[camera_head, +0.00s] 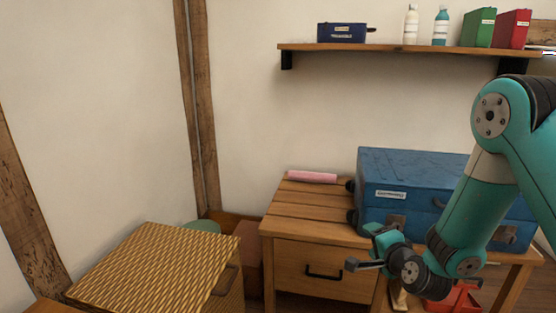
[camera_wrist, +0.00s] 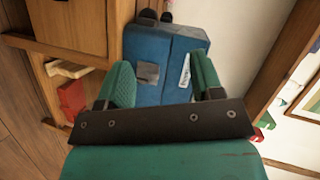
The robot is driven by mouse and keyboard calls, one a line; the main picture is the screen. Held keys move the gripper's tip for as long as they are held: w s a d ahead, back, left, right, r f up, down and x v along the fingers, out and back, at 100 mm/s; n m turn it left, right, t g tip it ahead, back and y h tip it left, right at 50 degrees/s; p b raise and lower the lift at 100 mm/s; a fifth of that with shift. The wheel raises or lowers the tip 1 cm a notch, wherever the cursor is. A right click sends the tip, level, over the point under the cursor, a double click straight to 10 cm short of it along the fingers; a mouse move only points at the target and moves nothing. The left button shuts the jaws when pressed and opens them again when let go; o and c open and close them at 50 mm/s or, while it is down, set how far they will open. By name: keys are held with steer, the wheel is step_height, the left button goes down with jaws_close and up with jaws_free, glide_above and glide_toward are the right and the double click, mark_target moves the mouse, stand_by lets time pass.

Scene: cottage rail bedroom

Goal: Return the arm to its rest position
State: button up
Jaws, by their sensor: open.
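My teal arm comes in from the right in the head view. My gripper (camera_head: 364,247) is open and empty, in front of the wooden nightstand (camera_head: 318,255) and the blue case (camera_head: 420,170) on top of it. In the wrist view the two green fingers of my gripper (camera_wrist: 162,78) stand wide apart. The blue case shows beyond and between them in the wrist view (camera_wrist: 150,50). I cannot tell how far the fingers are from the case. The arm hides part of the case's right side.
A wicker basket (camera_head: 150,268) stands at the lower left. A pink roll (camera_head: 312,177) lies on the nightstand. A wall shelf (camera_head: 400,48) holds a dark blue box (camera_head: 341,32), two bottles and green and red binders. A red object (camera_head: 455,300) is low beneath my arm. The wall's middle is clear.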

steer(key=s+a+r+n+g+y, duration=0.5)
steer(key=s+a+r+n+g, duration=0.2)
steer(key=s+a+r+n, duration=0.45)
steer(key=s+d+r+n+g+h, duration=0.1)
steer(key=s+r+n+g, duration=0.15)
steer(key=s, duration=0.45)
steer(key=s+r+n+g+h, duration=0.15)
steer(key=s+n, duration=0.25)
steer(key=s, duration=0.4)
steer(key=s+d+r+n+g, duration=0.1)
steer(key=s+n+g, duration=0.2)
steer(key=s, duration=0.4)
step_height(320, 180, up, 28)
steer(key=p, duration=2.8)
steer(key=shift+w+a+p, duration=0.15)
steer(key=shift+w+p, duration=0.1)
steer(key=shift+p, duration=0.05)
steer(key=shift+r, duration=0.1)
